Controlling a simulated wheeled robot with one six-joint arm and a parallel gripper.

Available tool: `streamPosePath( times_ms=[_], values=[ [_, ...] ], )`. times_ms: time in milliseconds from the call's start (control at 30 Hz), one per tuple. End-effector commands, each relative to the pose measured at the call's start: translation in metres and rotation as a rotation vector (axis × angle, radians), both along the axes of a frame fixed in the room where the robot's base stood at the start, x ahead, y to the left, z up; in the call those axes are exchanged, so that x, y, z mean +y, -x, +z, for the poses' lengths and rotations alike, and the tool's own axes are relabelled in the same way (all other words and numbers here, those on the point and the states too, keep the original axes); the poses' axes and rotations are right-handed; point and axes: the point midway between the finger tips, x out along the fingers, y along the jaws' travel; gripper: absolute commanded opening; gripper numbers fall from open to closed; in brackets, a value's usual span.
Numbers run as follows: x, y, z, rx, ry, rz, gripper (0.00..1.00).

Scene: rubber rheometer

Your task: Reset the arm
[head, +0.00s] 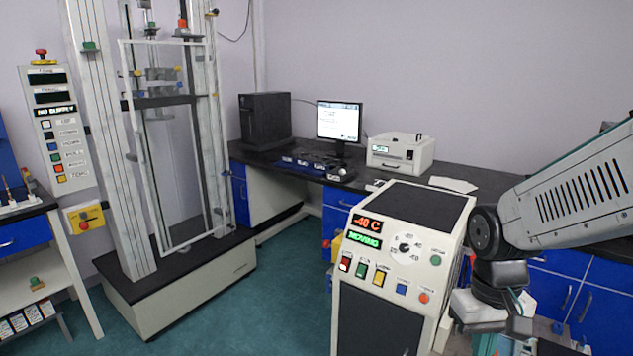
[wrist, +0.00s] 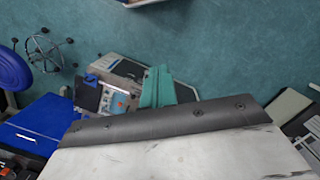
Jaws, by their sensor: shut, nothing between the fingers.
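My arm (head: 575,195) reaches in from the right edge in the head view and bends down at a dark round joint. My gripper (head: 487,343) hangs below the wrist near the bottom edge, partly cut off by the frame. It is shut and empty, apart from the cabinet to its left. That view looks down on the green floor (wrist: 215,45) and a pale scuffed panel (wrist: 190,158) with a dark edge strip.
A control cabinet (head: 450,215) reading -40 C and MOVING stands left of my gripper. A tall test frame (head: 120,180) stands at left. A dark-topped bench (head: 275,155) holds a monitor (head: 340,121) and a white instrument (head: 400,152). A wheeled stool base (wrist: 45,50) lies at upper left.

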Motion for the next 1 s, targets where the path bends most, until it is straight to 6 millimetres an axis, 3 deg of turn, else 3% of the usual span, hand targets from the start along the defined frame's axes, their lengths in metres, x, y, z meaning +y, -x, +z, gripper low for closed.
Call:
streamPosePath(
  times_ms=[33,200,333,600,1000],
  values=[
    [-0.001,0.017,0.017,0.000,0.000,-0.006,0.00],
    [-0.002,0.069,0.058,-0.004,-0.001,-0.020,0.00],
    [-0.003,0.095,0.080,-0.071,-0.004,-0.025,0.00],
    [-0.004,0.109,0.107,-0.230,-0.007,-0.030,0.00],
    [-0.004,0.110,0.110,-0.245,-0.006,-0.031,0.00]
  ],
)
